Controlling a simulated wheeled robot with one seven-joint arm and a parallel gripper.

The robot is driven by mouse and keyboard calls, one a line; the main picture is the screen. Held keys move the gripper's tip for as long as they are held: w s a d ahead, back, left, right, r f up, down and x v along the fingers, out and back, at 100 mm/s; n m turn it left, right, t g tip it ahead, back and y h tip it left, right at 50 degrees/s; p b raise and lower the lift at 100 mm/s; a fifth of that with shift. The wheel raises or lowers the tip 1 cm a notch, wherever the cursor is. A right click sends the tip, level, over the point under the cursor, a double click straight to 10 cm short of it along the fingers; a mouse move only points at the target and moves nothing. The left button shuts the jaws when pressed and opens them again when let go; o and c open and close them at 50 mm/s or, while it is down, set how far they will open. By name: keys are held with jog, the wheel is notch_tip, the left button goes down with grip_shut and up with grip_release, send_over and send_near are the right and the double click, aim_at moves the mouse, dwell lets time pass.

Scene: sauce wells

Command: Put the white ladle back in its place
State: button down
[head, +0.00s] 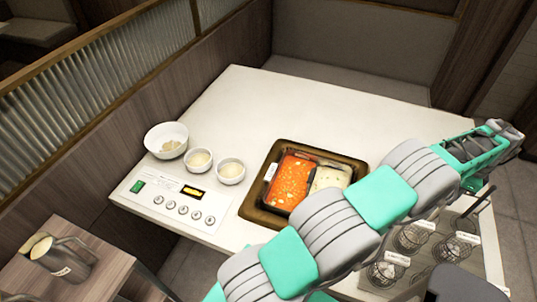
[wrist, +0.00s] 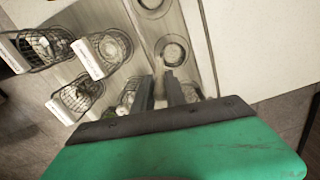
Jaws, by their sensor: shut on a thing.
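My gripper (wrist: 162,88) is shut on a thin pale piece between its two dark fingers, which I take to be the white ladle (wrist: 159,70). Little of the ladle shows; its bowl cannot be made out. The fingers point at a grey metal counter strip with round sauce wells, one well (wrist: 174,50) just beyond the fingertips and another well (wrist: 151,4) farther off.
Wire baskets with white tags (wrist: 80,97) hang left of the wells; they also show in the head view (head: 413,238). A pot with red and white broth (head: 258,214) sits mid-table. Bowls (head: 166,140) and a control panel stand at left. The table's far part (head: 300,100) is clear.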

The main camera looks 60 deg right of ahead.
jog(key=shift+f, duration=0.35)
dwell(0.4)
jog(key=c, duration=1.3)
grip_release()
jog(key=shift+o, duration=0.5)
jog(key=o, duration=0.7)
jog(key=shift+r+p, duration=3.3)
jog(key=shift+r, duration=2.3)
jog(key=shift+f, duration=0.1)
jog(key=shift+w, duration=0.1)
